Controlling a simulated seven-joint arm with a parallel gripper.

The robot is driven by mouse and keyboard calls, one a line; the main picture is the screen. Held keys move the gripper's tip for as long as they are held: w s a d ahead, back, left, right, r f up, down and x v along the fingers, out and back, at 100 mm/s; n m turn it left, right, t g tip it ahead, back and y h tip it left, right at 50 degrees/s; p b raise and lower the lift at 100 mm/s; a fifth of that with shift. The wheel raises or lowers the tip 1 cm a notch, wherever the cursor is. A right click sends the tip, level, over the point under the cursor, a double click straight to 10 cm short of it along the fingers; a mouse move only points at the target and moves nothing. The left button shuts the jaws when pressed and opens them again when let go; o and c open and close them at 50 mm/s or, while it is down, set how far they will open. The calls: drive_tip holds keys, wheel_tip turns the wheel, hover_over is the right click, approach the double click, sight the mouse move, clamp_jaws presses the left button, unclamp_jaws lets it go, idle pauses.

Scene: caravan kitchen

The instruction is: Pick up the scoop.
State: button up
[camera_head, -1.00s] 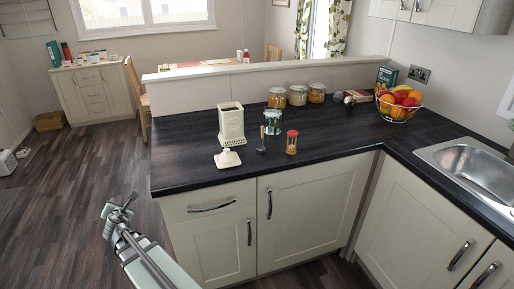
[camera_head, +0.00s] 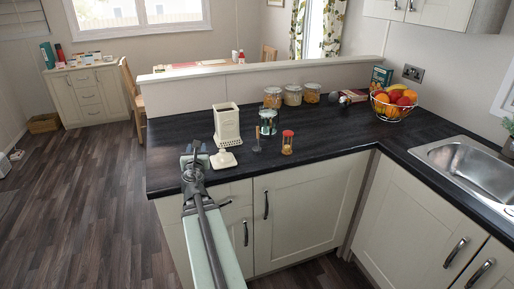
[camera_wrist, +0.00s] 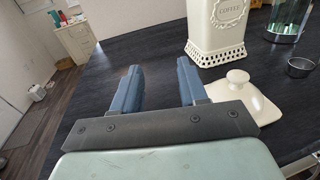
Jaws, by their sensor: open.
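The scoop (camera_head: 257,140) is on the dark counter, between the canister lid and the red-topped jar, its thin handle up. In the wrist view its small round metal bowl (camera_wrist: 301,67) shows at the right edge. My gripper (camera_head: 194,150) is at the counter's front left edge, left of the scoop and apart from it. In the wrist view my gripper (camera_wrist: 158,80) has its two blue fingers spread, with only bare dark counter between them. The scoop lies outside the fingers, to their right.
A cream coffee canister (camera_head: 227,124) and its cream lid (camera_head: 223,160) stand between my gripper and the scoop. A glass jar (camera_head: 268,119) is behind the scoop and a red-topped jar (camera_head: 288,142) right of it. Storage jars (camera_head: 292,95) line the back.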

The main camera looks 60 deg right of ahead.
sight(258, 134)
drive_tip(key=s+d+m+g+h, duration=0.1)
drive_tip(key=s+d, duration=0.3)
drive_tip(key=s, duration=0.1)
drive_tip(key=s+d+r+m+g, duration=0.1)
drive_tip(key=s+d+g, duration=0.1)
drive_tip(key=s+d, duration=0.2)
drive_tip(key=s+d+g+h, duration=0.1)
drive_tip(key=s+d+g, duration=0.1)
drive_tip(key=s+d, duration=0.3)
drive_tip(key=shift+s+r+m+h, duration=0.15)
drive_tip(key=shift+s+m+h, duration=0.2)
drive_tip(key=shift+s, duration=1.35)
drive_tip(key=shift+s+d, duration=0.2)
drive_tip(key=shift+d, duration=0.35)
drive_tip(key=shift+x, duration=3.4)
drive_tip(key=shift+w+a, duration=0.1)
drive_tip(key=shift+a, duration=0.05)
drive_tip(key=shift+c, duration=0.4)
clamp_jaws()
